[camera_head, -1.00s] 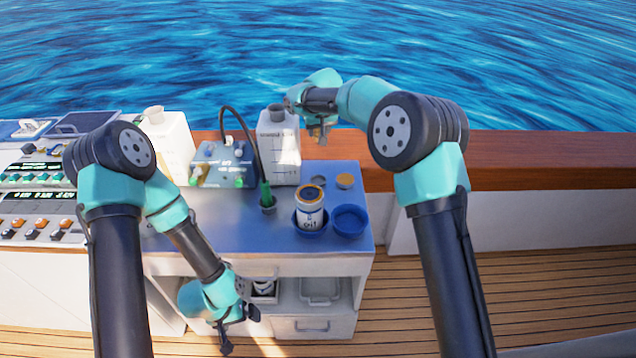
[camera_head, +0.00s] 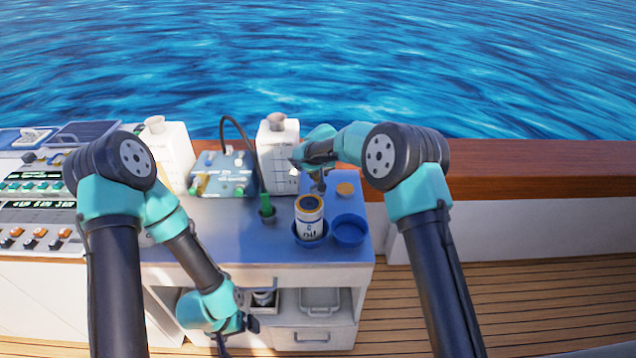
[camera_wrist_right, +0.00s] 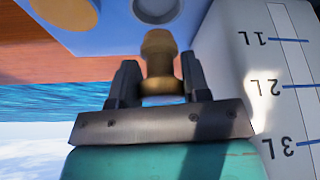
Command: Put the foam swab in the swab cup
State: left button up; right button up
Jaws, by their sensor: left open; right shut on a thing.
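My right gripper (camera_head: 318,186) is over the back of the blue tabletop, beside the white jug (camera_head: 278,160). In the right wrist view its fingers (camera_wrist_right: 158,88) are shut on a tan, waisted piece that I take for the foam swab (camera_wrist_right: 159,55). The swab is hard to make out in the head view. A blue cup (camera_head: 350,231) stands open at the right front of the tabletop. A pale-rimmed grey round (camera_wrist_right: 158,8) shows past the swab; I cannot tell which is the swab cup. My left gripper (camera_head: 232,330) is open and low, in front of the cabinet.
An oil can (camera_head: 309,214) stands in another blue holder. A green-handled piece (camera_head: 266,204) stands in a small dark holder. A tan disc (camera_head: 345,189) lies behind. A blue-grey box (camera_head: 222,176) with a black cable and another jug (camera_head: 170,155) stand left. A wooden rail (camera_head: 520,170) runs behind.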

aim_at(319, 179)
jog(key=shift+f, duration=0.15)
jog(key=shift+f, duration=2.2)
jog(key=shift+f, duration=0.15)
jog(key=o, duration=0.8)
jog(key=v, duration=1.2)
